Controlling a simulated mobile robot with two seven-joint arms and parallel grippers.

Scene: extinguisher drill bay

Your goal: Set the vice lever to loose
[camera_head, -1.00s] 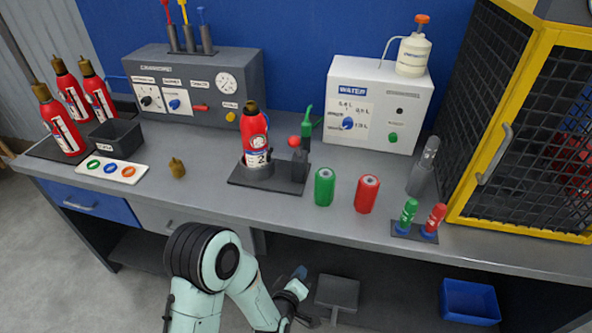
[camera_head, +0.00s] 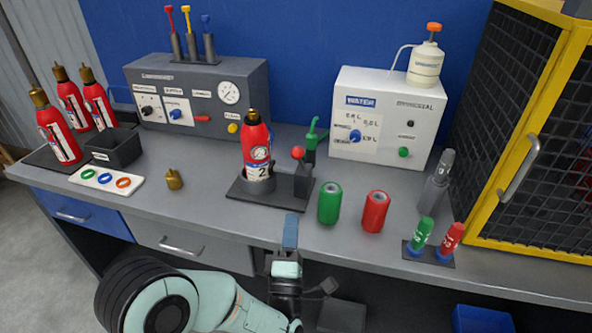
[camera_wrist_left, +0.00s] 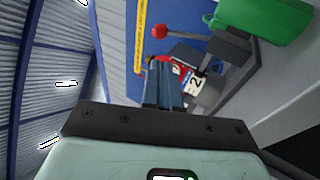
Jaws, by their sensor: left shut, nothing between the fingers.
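The vice (camera_head: 273,195) is a dark base on the bench. It holds a red extinguisher (camera_head: 257,150) labelled 2 upright in its round collar. The vice lever (camera_head: 298,153) has a red ball knob and stands at the right block of the vice. In the left wrist view the red knob (camera_wrist_left: 159,31) shows just beyond the fingertips, to their upper left. My left gripper (camera_head: 291,222) is shut and empty at the front edge of the bench, in front of the vice and apart from the lever. Its blue fingers (camera_wrist_left: 163,75) partly cover the extinguisher in the wrist view.
A green can (camera_head: 329,204) and a red can (camera_head: 374,212) stand right of the vice. A green nozzle-like part (camera_head: 311,140) stands behind the lever. A brass fitting (camera_head: 174,179) lies to the left. The yellow-framed cage (camera_head: 540,130) bounds the right side.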

